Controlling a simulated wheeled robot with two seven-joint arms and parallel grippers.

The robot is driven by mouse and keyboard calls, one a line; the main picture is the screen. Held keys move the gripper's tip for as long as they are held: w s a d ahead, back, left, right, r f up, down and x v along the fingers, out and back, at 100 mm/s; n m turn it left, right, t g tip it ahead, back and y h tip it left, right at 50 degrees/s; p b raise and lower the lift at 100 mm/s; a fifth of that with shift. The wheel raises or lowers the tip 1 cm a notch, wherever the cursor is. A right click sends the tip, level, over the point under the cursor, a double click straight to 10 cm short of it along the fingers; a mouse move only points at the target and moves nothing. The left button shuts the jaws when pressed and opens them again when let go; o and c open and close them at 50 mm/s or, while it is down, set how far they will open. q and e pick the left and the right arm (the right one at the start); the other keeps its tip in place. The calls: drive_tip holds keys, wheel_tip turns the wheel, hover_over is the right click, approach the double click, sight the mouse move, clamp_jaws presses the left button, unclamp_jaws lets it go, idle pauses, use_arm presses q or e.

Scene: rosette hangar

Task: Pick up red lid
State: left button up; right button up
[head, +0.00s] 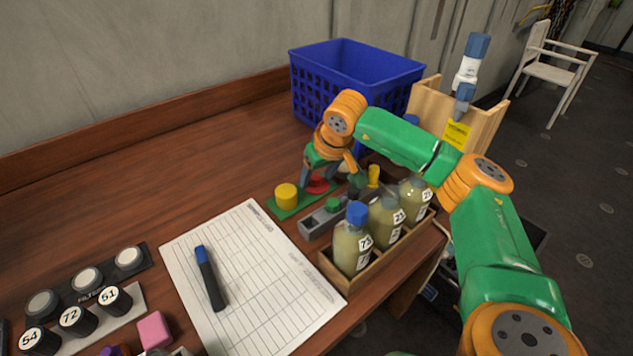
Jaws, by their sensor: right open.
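The red lid (317,184) sits on a small green board (293,212) in the middle of the desk, to the right of a yellow lid (287,196). My right gripper (336,182) points down right at the red lid and partly hides it. Its jaws are open. I cannot tell whether the fingers touch the lid. My left gripper is out of view.
A wooden rack (378,263) with several bottles, one blue-capped, stands close in front of my right gripper. A grey holder (322,221) lies beside the green board. A blue basket (345,65) stands behind. Paper with a marker (210,278) lies left; the desk's back left is clear.

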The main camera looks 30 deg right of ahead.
drive_tip(key=shift+a, duration=0.1)
clamp_jaws()
drive_tip(key=shift+r, duration=0.15)
